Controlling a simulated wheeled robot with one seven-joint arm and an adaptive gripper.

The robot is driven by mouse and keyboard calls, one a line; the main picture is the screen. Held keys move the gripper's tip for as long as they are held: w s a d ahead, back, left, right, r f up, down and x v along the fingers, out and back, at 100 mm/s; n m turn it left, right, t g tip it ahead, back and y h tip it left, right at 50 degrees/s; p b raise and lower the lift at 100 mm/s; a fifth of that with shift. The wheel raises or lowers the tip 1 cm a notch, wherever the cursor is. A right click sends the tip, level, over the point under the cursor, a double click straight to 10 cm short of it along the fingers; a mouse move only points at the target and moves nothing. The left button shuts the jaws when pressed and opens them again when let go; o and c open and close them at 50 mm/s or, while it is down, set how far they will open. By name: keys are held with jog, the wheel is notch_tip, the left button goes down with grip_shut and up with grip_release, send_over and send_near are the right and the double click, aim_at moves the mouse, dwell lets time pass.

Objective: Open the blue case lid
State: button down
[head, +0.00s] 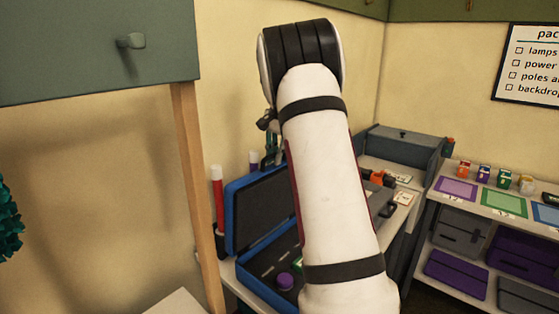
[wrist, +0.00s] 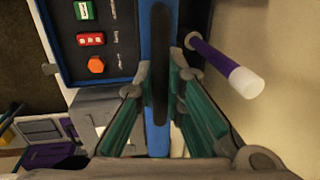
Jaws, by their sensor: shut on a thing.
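The blue case stands on the counter in the head view, with its lid (head: 231,222) raised steeply and its dark lining showing. The case base (head: 262,290) has a dark interior with a purple round item (head: 285,281) and a green item partly hidden by my arm. In the wrist view my gripper (wrist: 160,82) has one green-sided finger on each side of the blue lid (wrist: 158,138), shut on its edge. In the head view my arm hides most of the gripper and the right part of the case.
A red marker (head: 217,195) stands left of the lid, near a wooden post (head: 197,190). A purple tube with a white end (wrist: 240,80) is right of the fingers. A grey box (head: 400,145) stands behind my arm. Shelves with coloured mats (head: 503,203) are at right.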

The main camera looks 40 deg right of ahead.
jog(key=shift+w, duration=0.3)
jog(key=c, duration=1.9)
grip_release()
jog(key=shift+c, duration=0.2)
jog(key=shift+r, duration=0.15)
notch_tip(320, 180, up, 12)
jog(key=s, duration=0.2)
jog(key=shift+f, duration=0.2)
